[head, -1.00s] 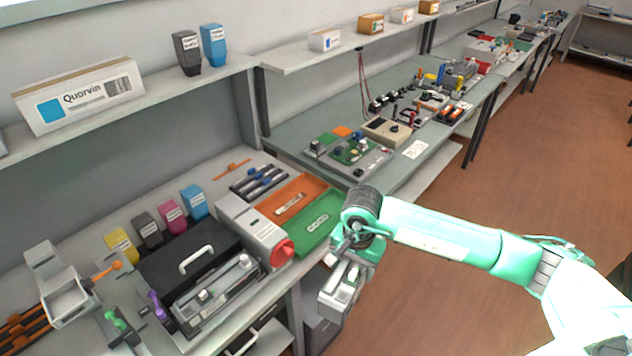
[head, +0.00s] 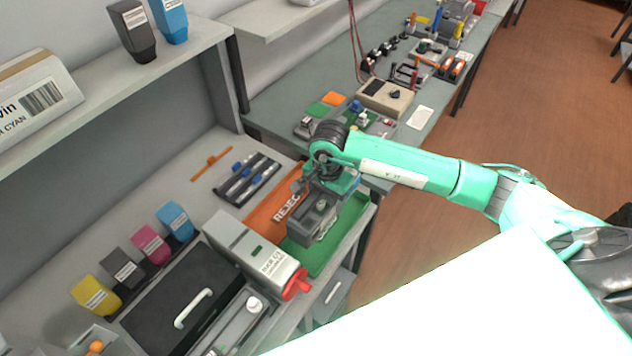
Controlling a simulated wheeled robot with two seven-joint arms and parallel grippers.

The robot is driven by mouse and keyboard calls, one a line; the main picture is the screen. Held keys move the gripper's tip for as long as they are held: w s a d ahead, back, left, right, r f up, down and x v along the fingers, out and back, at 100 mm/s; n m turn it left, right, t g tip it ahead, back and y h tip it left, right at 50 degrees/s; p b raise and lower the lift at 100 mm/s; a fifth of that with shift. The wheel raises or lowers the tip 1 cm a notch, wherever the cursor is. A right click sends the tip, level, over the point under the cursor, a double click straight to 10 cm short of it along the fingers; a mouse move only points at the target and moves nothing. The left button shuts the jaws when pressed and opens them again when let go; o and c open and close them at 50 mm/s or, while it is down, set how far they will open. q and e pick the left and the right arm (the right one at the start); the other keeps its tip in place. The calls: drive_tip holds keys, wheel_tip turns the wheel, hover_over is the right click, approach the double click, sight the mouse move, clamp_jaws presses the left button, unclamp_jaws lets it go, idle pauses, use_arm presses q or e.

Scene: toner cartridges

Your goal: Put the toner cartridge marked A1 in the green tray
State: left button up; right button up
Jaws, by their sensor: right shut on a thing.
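My right gripper (head: 326,180) is shut on a grey toner cartridge (head: 313,222), a long block with a round knob on top. The gripper points down and holds the cartridge over the green tray (head: 303,257). I cannot tell whether the cartridge touches the tray floor. The cartridge hides the middle of the tray, and no A1 mark can be read on it. My left gripper is not in view.
An orange tray (head: 262,226) marked as reject lies left of the green tray. A grey-white device (head: 243,246) with a red end (head: 297,285) stands in front. A black case (head: 165,303) and several colour toner bottles (head: 150,245) are at left.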

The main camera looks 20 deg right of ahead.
drive_tip(key=shift+w+f, duration=0.15)
drive_tip(key=shift+f, duration=0.65)
drive_tip(key=shift+f+b, duration=0.4)
drive_tip(key=shift+f, duration=0.4)
wheel_tip(320, 180, down, 4)
drive_tip(key=shift+r+b, duration=0.2)
drive_tip(key=shift+b, duration=0.55)
wheel_tip(320, 180, down, 3)
drive_tip(key=b, duration=0.3)
use_arm(q)
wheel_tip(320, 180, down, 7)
drive_tip(key=b, duration=0.1)
use_arm(e)
drive_tip(key=shift+f, duration=0.55)
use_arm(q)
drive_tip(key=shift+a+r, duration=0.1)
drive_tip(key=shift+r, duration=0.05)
use_arm(e)
drive_tip(key=o, duration=1.5)
